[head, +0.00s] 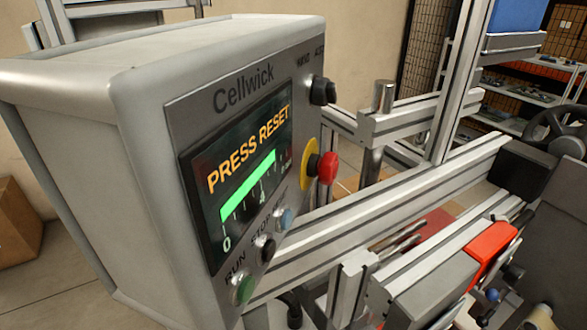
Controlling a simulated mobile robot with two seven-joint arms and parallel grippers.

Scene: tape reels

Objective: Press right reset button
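A grey Cellwick control box (90,110) stands at the left. Its front panel faces right and carries a lit screen (245,175) reading "PRESS RESET" above a green bar. Below the screen is a slanted row of small buttons: a green one (243,290) by "RUN", a black one (266,250) by "STOP", and a blue one (286,218) farther right. I cannot read a label for the blue button. Neither of my grippers can be made out in this view, and nothing touches the buttons.
A red mushroom button (328,168) on a yellow ring and a black knob (322,91) jut from the panel. Aluminium rails (400,205) run close in front of the panel. A red clamp-like part (490,247) lies lower right. Shelves (525,100) stand behind.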

